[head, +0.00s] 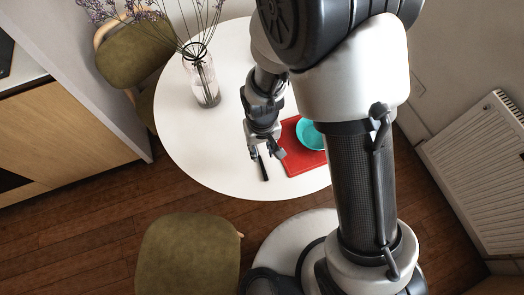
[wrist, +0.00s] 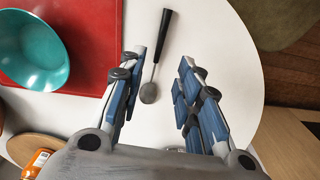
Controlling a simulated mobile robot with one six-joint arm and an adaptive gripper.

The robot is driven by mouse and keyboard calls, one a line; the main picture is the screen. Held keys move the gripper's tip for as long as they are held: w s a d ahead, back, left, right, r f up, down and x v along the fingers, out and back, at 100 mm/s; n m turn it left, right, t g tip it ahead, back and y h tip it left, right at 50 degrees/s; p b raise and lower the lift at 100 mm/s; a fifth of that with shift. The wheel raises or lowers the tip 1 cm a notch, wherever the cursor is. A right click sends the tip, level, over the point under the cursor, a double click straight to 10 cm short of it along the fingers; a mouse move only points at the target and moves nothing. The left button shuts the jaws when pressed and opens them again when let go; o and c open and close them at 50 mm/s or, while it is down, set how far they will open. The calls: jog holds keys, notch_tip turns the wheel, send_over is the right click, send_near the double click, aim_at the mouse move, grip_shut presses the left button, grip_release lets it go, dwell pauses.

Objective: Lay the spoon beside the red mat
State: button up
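The spoon (wrist: 155,57), with a black handle and a grey metal bowl, lies on the white round table beside the red mat, with a strip of bare table between them. Its black handle also shows in the head view (head: 263,169). The red mat (wrist: 96,32) also shows in the head view (head: 294,161), partly hidden by my arm. My gripper (wrist: 160,62) is open and empty above the table, its fingers spread to either side of the spoon. In the head view, my gripper (head: 266,153) is just beyond the handle. I cannot tell its exact height.
A teal bowl (wrist: 35,50) stands on the mat. A glass vase with dried stems (head: 203,80) stands on the table (head: 190,140). In the wrist view, an orange-labelled item (wrist: 37,162) and a round wooden surface (wrist: 30,147) are at lower left. Green chairs (head: 187,255) stand around.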

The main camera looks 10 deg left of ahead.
jog(key=w+d+r+m+t, duration=0.1)
jog(key=d+r, duration=0.4)
jog(key=r, duration=0.4)
jog(key=w+d+r+m+t, duration=0.1)
jog(key=d+r, duration=0.3)
jog(key=r, duration=0.5)
jog(key=s+d+r+m+t, duration=0.2)
jog(key=s+d+r+m, duration=0.1)
jog(key=s+d+r, duration=0.8)
jog(key=shift+s+d+r+t, duration=0.15)
jog(key=shift+d+r+t, duration=0.15)
jog(key=shift+r, duration=0.45)
